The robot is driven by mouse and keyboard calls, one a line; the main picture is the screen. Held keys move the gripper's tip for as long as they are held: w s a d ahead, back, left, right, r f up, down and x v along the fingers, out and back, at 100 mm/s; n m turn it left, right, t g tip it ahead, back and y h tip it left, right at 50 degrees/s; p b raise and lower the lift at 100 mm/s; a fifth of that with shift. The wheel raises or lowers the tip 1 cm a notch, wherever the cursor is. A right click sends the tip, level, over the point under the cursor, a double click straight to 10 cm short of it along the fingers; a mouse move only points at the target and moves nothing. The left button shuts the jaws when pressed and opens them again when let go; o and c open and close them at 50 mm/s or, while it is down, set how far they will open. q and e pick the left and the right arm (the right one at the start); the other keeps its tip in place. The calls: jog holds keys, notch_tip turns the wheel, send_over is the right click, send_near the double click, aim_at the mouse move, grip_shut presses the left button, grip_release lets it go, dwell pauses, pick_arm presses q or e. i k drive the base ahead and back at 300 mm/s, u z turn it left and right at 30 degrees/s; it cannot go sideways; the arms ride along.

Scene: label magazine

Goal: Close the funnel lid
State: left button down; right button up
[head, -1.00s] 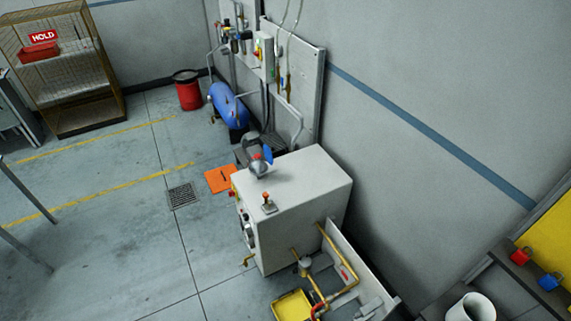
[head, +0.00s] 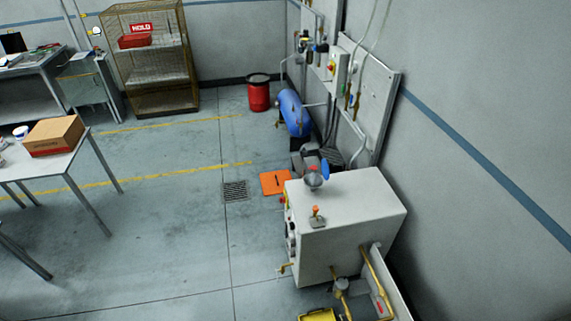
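A white cabinet-like machine (head: 350,215) stands at the middle right in the head view. A small grey rounded fitting (head: 313,178) sits at its top far edge, with a blue flap-like part (head: 325,171) tilted up beside it. This may be the funnel and its lid, but it is too small to tell. An orange-tipped lever (head: 316,212) stands on the machine top. Neither of my grippers is in view.
A table (head: 97,185) with a cardboard box (head: 55,136) stands at left. A blue tank (head: 293,112), red bin (head: 258,93) and wire cage (head: 150,95) are behind. An orange mat (head: 274,183) lies beside the machine. The floor between table and machine is clear.

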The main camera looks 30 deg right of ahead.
aim_at(325, 167)
jog(key=u, duration=0.15)
jog(key=i, duration=1.75)
jog(key=z, duration=3.55)
